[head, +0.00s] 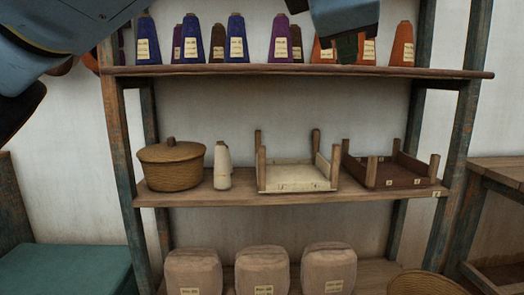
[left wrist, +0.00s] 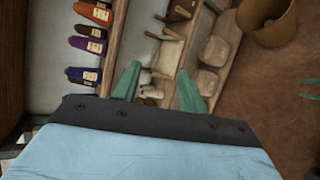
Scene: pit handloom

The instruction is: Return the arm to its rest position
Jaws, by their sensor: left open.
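My left gripper (head: 347,50) shows at the top of the head view, in front of the row of yarn cones on the upper shelf. Its blue-grey body is cut off by the top edge. In the left wrist view its two green fingers (left wrist: 158,82) stand well apart with nothing held between them. A blue and black part of my arm fills the upper left corner of the head view.
The upper shelf (head: 230,70) holds several blue, purple, brown and orange cones. The middle shelf holds a lidded basket (head: 172,167), a white cone (head: 222,168), a pale tray (head: 290,188) and a dark tray (head: 415,175). Several wrapped bundles (head: 262,272) sit below. A teal-topped surface (head: 65,270) stands lower left.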

